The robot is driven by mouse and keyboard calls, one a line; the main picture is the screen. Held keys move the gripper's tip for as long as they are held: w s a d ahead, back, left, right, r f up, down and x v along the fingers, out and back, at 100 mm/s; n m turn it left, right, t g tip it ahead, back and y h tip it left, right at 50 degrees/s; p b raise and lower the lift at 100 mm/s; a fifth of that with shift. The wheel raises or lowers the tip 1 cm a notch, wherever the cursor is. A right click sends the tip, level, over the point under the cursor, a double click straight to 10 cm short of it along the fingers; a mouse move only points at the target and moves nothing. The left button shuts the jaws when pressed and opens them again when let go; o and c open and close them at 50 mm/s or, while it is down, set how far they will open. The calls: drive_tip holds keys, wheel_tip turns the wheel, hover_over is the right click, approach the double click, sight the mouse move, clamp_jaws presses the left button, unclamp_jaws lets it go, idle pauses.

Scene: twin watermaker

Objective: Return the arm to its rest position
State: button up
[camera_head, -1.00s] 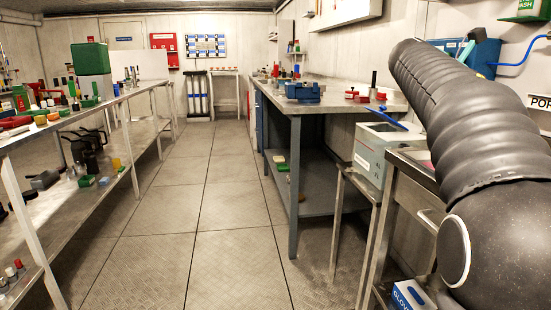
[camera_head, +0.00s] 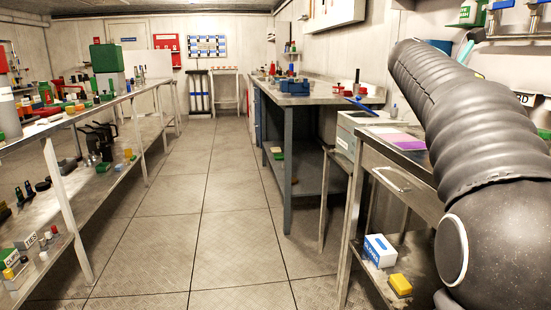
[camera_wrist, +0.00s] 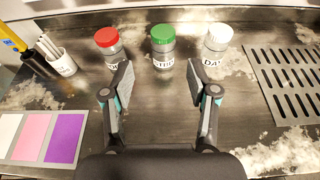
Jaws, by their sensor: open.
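My gripper (camera_wrist: 160,100) is open and empty in the wrist view, its two fingers spread above a worn metal counter (camera_wrist: 210,30). Three jars stand in a row beyond the fingers: one with a red lid (camera_wrist: 106,38), one with a green lid (camera_wrist: 163,36) and one with a white lid (camera_wrist: 217,38). Their labels are only partly readable. In the head view my black arm fills the right side, and the gripper itself is out of that picture.
A tricolour card (camera_wrist: 45,137) and a white cup of sticks (camera_wrist: 60,60) lie left on the counter; a slotted drain plate (camera_wrist: 288,75) is at right. The aisle floor (camera_head: 205,200) is clear between the left shelving (camera_head: 60,120) and the blue-legged bench (camera_head: 315,97).

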drive_tip(key=s+a+f+m+t+y, duration=0.1)
drive_tip(key=a+f, duration=0.2)
drive_tip(key=s+a+f+m+t+y, duration=0.1)
drive_tip(key=a+f+y, duration=0.1)
drive_tip(key=a+f, duration=0.1)
drive_tip(key=s+a+f+m+y, duration=0.1)
drive_tip(key=a+f+m, duration=0.1)
drive_tip(key=a+f, duration=0.1)
drive_tip(key=shift+s+a+f+t+b, duration=0.25)
drive_tip(key=shift+s+f+t+b, duration=0.05)
drive_tip(key=shift+s+t, duration=0.1)
drive_tip(key=s+a+f+m+y, duration=0.5)
drive_tip(key=s+a+f+m, duration=0.2)
drive_tip(key=a+f, duration=0.5)
drive_tip(key=s+a+f+m+t+y+b, duration=0.1)
drive_tip(key=s+a+f+m+y, duration=0.4)
drive_tip(key=s+a+f+m, duration=0.3)
drive_tip(key=s+a+f, duration=0.3)
drive_tip(key=a+f, duration=0.1)
drive_tip(key=f, duration=0.3)
drive_tip(key=shift+s+a+f+t+y, duration=0.15)
drive_tip(key=shift+s+t+y, duration=0.15)
drive_tip(key=shift+s, duration=0.1)
drive_tip(key=c, duration=0.3)
drive_tip(key=shift+c, duration=0.2)
